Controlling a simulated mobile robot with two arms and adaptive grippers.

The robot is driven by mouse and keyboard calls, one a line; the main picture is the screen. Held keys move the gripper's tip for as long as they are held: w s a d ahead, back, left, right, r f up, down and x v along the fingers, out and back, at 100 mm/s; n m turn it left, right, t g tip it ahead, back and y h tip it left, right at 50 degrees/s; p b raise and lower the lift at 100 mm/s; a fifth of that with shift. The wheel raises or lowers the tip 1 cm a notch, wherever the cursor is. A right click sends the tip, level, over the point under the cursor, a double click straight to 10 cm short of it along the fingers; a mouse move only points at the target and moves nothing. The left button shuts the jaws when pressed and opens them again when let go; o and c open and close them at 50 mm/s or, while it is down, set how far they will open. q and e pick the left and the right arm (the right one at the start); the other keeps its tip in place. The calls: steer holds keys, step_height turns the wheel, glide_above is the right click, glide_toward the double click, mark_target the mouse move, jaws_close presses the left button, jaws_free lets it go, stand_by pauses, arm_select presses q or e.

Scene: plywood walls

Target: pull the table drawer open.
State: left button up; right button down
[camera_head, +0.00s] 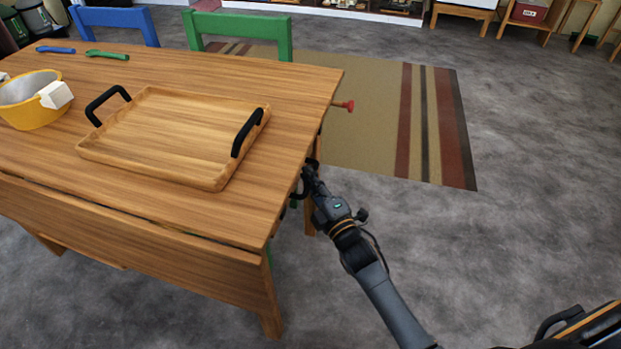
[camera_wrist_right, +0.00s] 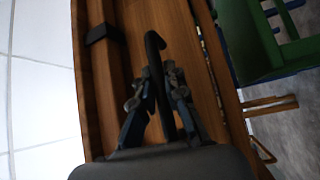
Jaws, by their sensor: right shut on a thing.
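The wooden table (camera_head: 200,75) fills the left of the head view. My right gripper (camera_head: 307,178) is at the table's right end, just below the top's edge. In the right wrist view, the fingers of my right gripper (camera_wrist_right: 158,84) are closed around a black curved handle (camera_wrist_right: 155,45) in front of brown wood. The drawer's front is mostly hidden by the tabletop and my gripper in the head view, so I cannot tell how far out it stands. My left gripper is not in view.
A wooden tray (camera_head: 175,135) with black handles lies on the table. A yellow bowl (camera_head: 30,112) with a white block is at the left. A red knob (camera_head: 345,105) sticks out at the far right corner. Blue and green chairs (camera_head: 240,28) stand behind. Floor right of the table is clear.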

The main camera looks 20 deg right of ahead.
arm_select(q)
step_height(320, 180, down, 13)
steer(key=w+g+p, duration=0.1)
steer(key=p, duration=0.4)
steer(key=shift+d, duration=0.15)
arm_select(e)
steer(key=s+d, duration=0.8)
steer(key=d, duration=0.5)
steer(key=s+d, duration=0.9)
steer(key=d, duration=0.4)
steer(key=shift+s, duration=0.25)
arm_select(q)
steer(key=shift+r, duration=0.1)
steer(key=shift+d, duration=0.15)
arm_select(e)
steer(key=c, duration=1.4)
jaws_free()
steer(key=shift+s+d, duration=0.1)
steer(key=shift+s, duration=0.05)
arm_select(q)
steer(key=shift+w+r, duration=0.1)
arm_select(e)
steer(key=shift+o, duration=0.2)
